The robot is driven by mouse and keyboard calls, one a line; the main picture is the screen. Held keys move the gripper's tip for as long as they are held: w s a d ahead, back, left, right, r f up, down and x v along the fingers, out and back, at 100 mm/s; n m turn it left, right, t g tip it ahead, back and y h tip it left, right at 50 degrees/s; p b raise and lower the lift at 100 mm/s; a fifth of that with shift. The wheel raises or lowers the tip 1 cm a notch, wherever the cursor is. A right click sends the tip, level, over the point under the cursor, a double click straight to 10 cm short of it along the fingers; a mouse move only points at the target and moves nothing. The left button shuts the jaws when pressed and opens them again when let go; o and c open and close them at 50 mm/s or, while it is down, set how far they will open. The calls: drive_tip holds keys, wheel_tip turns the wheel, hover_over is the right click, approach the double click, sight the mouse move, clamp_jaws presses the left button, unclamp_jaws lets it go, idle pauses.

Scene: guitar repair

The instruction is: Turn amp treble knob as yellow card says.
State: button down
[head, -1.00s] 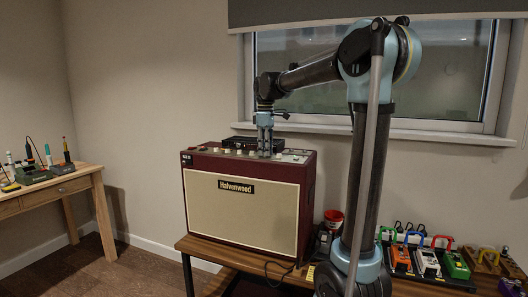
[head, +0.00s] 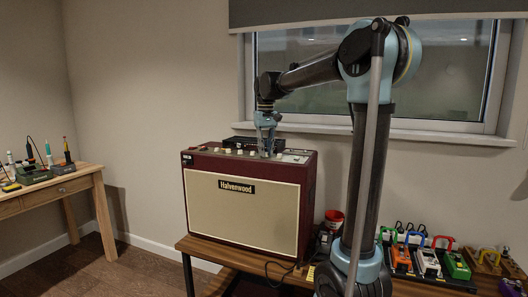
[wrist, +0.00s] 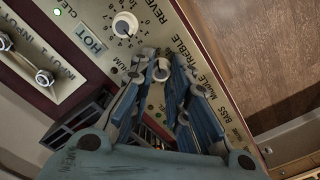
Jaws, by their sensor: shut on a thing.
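The amp (head: 240,210) is a dark red cabinet with a cream grille cloth, standing on a wooden bench. In the head view my gripper (head: 266,152) points straight down at the control panel on its top. In the wrist view the fingers (wrist: 162,85) are shut on a pale round knob, the treble knob (wrist: 161,70), beside the TREBLE lettering. The fingers cover its sides and scale, so its setting cannot be read. The reverb knob (wrist: 125,24) shows free beside it. I cannot make out a readable yellow card.
Other pale knobs stand close along the panel. Input jacks (wrist: 44,78) show at the left in the wrist view. A red-topped tub (head: 334,216) and several colored pedals (head: 428,262) stand right of the amp. A side table (head: 60,188) with tools is at the left.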

drive_tip(key=m, duration=0.4)
drive_tip(key=shift+d+m, duration=0.1)
drive_tip(key=shift+m, duration=0.2)
idle(0.3)
drive_tip(key=c, duration=1.5)
unclamp_jaws()
drive_tip(key=shift+f, duration=0.1)
drive_tip(key=shift+r, duration=0.2)
wheel_tip(320, 180, up, 12)
drive_tip(key=shift+w+f, duration=0.1)
drive_tip(key=shift+f, duration=0.1)
